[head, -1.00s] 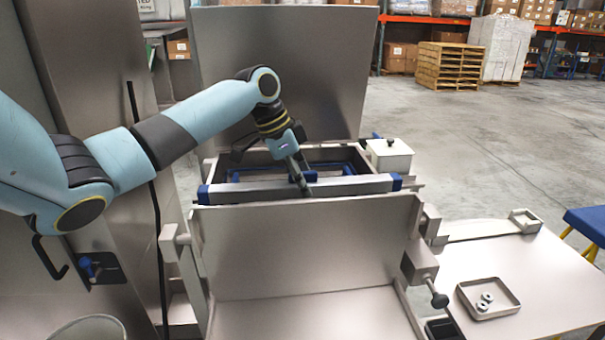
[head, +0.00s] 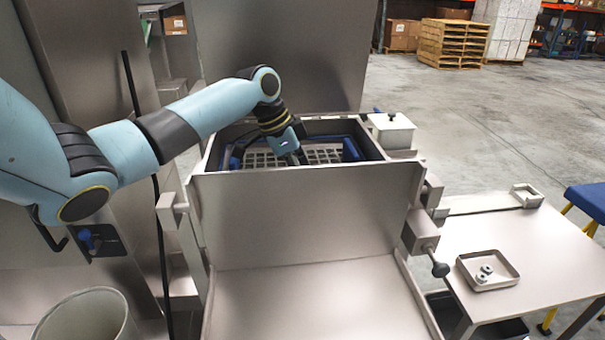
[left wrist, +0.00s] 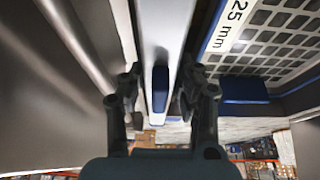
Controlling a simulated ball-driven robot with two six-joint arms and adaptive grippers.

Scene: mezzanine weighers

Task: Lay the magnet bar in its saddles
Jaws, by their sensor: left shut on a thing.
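My left gripper (head: 294,158) reaches down into the open steel box behind the upright front panel (head: 305,215). Its fingertips are hidden behind that panel in the head view. In the left wrist view the gripper (left wrist: 160,95) is shut on the magnet bar (left wrist: 162,35), a silvery bar with a blue part on it. The bar runs away between the fingers, close beside the panel's steel face. The panel hides the bar from the head view. I cannot make out the saddles, or whether the bar touches them. My right gripper is not in view.
A grid screen (head: 318,154) with blue parts lies in the box; its label reads "25 mm" (left wrist: 230,25). A white lidded container (head: 391,133) stands at the box's right corner. A side table (head: 520,240) holds a tray (head: 508,283) with small metal pieces.

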